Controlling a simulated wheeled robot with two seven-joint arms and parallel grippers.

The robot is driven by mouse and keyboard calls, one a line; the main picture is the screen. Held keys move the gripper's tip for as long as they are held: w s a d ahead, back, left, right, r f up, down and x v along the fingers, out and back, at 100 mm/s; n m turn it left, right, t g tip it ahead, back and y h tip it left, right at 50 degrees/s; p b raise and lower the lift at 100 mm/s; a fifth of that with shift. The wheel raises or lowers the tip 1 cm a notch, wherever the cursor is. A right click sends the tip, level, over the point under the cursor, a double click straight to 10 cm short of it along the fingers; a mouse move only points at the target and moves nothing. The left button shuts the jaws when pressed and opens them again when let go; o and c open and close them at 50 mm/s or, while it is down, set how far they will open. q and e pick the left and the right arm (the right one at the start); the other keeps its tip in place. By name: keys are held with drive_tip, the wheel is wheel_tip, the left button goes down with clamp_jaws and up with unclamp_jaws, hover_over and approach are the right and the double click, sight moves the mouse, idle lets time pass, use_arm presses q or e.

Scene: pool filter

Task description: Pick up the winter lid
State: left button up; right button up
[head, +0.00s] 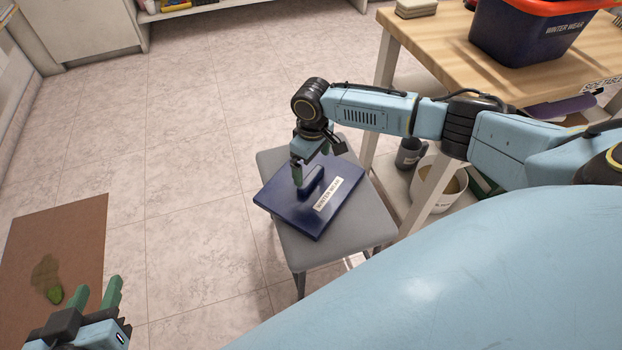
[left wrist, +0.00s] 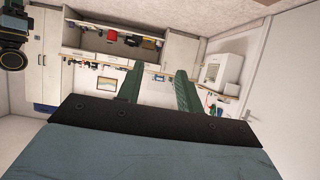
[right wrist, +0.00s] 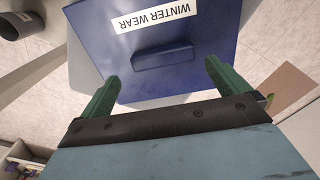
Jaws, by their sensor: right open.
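The winter lid (head: 328,213) is a flat dark blue lid with a raised bar handle (head: 313,182) and a white "WINTER WEAR" label. It lies on a grey stool (head: 349,240). My right gripper (head: 305,172) is above the lid, close to the handle, with its fingers apart. In the right wrist view the lid (right wrist: 215,35) fills the upper middle, and the handle (right wrist: 162,60) lies ahead of the gap between the green fingertips (right wrist: 160,75). Nothing is held there. My left gripper (head: 97,290) is open and empty at the lower left, far from the lid.
A wooden table (head: 440,55) stands right of the stool, carrying a dark "WINTER WEAR" bin (head: 515,35) with an orange rim. A brown mat (head: 75,235) lies on the left floor. Floor between is clear.

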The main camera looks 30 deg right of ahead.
sight(311, 177)
wheel_tip(311, 177, down, 2)
drive_tip(key=shift+a+f+b, duration=0.1)
drive_tip(key=shift+f+b, duration=0.15)
drive_tip(key=shift+b, duration=0.7)
wheel_tip(311, 177, down, 2)
drive_tip(key=shift+f+b, duration=0.25)
drive_tip(key=shift+b, duration=0.55)
drive_tip(key=shift+f, duration=0.2)
use_arm(q)
wheel_tip(311, 177, up, 14)
drive_tip(key=d+t+h, duration=0.3)
drive_tip(key=t, duration=0.7)
drive_tip(key=shift+w+r+h, duration=0.15)
drive_tip(key=shift+w+h, duration=0.05)
drive_tip(key=shift+h, duration=0.1)
use_arm(e)
drive_tip(key=c, duration=0.9)
